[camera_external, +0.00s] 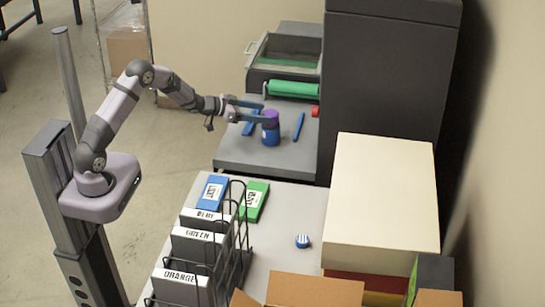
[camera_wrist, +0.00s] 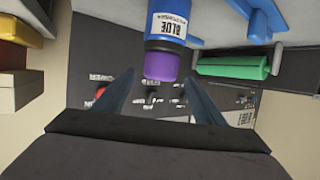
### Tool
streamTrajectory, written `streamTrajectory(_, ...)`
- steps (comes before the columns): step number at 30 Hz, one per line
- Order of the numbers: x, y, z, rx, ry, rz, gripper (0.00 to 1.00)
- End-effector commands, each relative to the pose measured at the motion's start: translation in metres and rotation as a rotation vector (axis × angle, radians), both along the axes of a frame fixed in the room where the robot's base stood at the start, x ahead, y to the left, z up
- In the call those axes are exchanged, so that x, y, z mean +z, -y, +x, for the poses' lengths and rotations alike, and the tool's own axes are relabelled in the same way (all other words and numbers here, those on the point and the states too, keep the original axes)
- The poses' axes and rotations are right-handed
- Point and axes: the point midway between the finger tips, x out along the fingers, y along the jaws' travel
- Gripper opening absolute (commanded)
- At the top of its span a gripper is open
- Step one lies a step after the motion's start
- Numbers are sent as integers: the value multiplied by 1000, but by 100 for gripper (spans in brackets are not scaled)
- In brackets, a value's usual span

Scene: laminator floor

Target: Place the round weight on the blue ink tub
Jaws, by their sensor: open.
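The blue ink tub (camera_external: 271,133) stands upright on the grey machine table; its "BLUE" label shows in the wrist view (camera_wrist: 168,25). A round purple piece (camera_external: 271,115) sits on top of it, and also shows in the wrist view (camera_wrist: 161,66); I cannot tell whether it is the round weight or the tub's lid. My gripper (camera_external: 264,111) is level with the purple piece, its jaws open. In the wrist view the fingertips (camera_wrist: 158,76) lie on either side of the purple piece, with gaps visible. A small round blue-and-white object (camera_external: 302,241) lies on the front table.
A green roller (camera_external: 292,89) lies behind the tub, a red knob (camera_external: 315,111) to its right. Blue bars (camera_external: 299,127) stand beside the tub. A black wire rack (camera_external: 237,240) with labelled folders and a stack of boxes (camera_external: 380,200) flank the front table.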

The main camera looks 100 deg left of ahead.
Motion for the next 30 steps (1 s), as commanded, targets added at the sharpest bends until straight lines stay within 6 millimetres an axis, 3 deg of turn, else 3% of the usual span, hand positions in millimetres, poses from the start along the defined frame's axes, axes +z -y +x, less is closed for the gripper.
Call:
streamTrajectory(15,27,36,-65,2,2,1,64)
streamTrajectory(30,32,45,-74,0,-3,-1,64)
